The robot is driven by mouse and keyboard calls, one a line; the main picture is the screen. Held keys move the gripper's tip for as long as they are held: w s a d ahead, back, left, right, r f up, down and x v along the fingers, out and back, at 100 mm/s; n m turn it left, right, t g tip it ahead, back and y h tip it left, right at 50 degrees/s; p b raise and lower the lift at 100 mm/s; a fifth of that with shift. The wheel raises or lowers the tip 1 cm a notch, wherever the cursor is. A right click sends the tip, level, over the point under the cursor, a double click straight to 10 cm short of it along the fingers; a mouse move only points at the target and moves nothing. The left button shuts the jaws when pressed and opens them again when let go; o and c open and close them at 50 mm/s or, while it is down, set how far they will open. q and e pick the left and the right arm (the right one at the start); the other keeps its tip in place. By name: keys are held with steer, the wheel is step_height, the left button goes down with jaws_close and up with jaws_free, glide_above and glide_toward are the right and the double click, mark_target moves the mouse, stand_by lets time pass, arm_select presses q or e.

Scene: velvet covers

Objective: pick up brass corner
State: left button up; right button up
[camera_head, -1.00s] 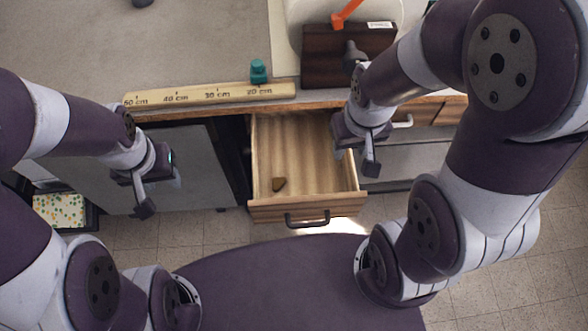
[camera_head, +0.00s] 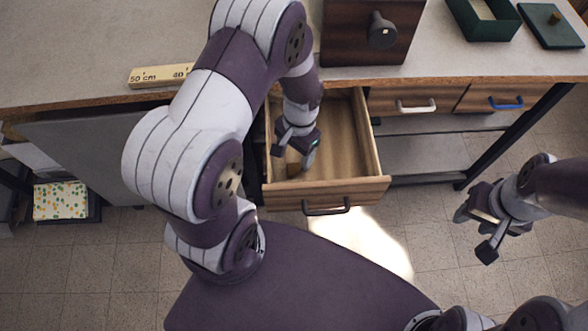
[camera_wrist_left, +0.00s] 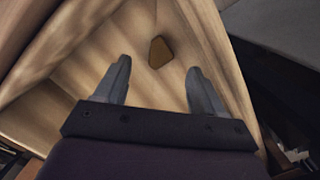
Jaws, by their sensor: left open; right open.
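The brass corner (camera_wrist_left: 160,52), a small dark brownish-gold piece with rounded corners, lies on the floor of the open wooden drawer (camera_head: 348,130). In the left wrist view it sits just beyond and between my left gripper's two fingertips, and neither finger touches it. My left gripper (camera_head: 295,153) is open and reaches down into the drawer, near its left front; it also shows in the left wrist view (camera_wrist_left: 158,69). In the head view the gripper mostly covers the corner. My right gripper (camera_head: 477,230) is open and empty, above the floor to the right of the drawer.
The drawer's side walls and front panel with a dark handle (camera_head: 326,207) surround the left gripper closely. Above is the counter with a ruler (camera_head: 155,76), a dark wooden box (camera_head: 350,40) and a green box (camera_head: 484,18). Closed drawers (camera_head: 415,98) lie right.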

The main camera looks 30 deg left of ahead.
mark_target(292, 167)
arm_select(q)
steer(key=f, duration=0.5)
steer(key=shift+a+f+b, duration=0.2)
steer(key=shift+f+b, duration=0.15)
steer(key=shift+f, duration=0.05)
steer(key=shift+s+r, duration=0.1)
steer(key=c, duration=1.1)
